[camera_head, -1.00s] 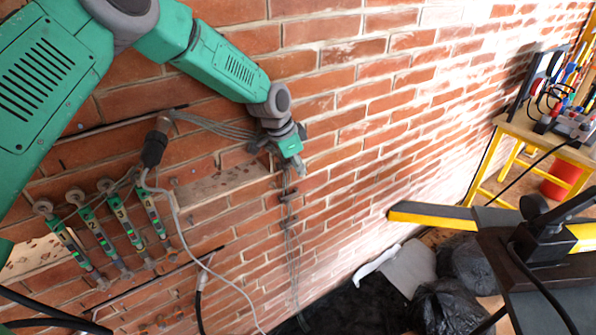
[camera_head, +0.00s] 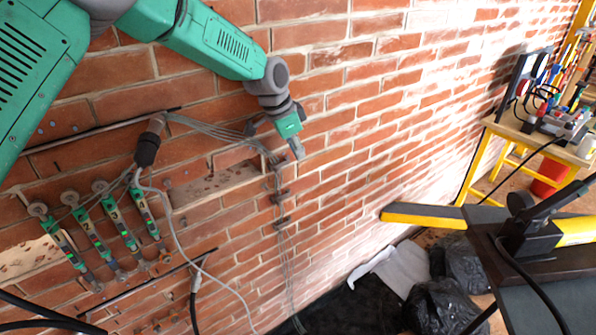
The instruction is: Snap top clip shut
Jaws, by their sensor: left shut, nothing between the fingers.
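My left gripper (camera_head: 296,149) is in front of the brick wall, fingers pointing down, shut and empty. It is just right of and above the top clip (camera_head: 274,161), a small dark clip on a bundle of grey cables. I see a gap between fingertips and clip in the picture. The clip is too small to tell whether it is open or shut. The middle clip (camera_head: 280,197) and lower clip (camera_head: 281,223) sit below it on the same vertical cable run (camera_head: 287,262). My right gripper is not in view.
Numbered green load gauges (camera_head: 103,215) hang on the wall at left, near a dark cable connector (camera_head: 149,142). A yellow and black stand (camera_head: 425,214) is at right. Black bags (camera_head: 440,305) lie on the floor. A tool table (camera_head: 540,142) stands at far right.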

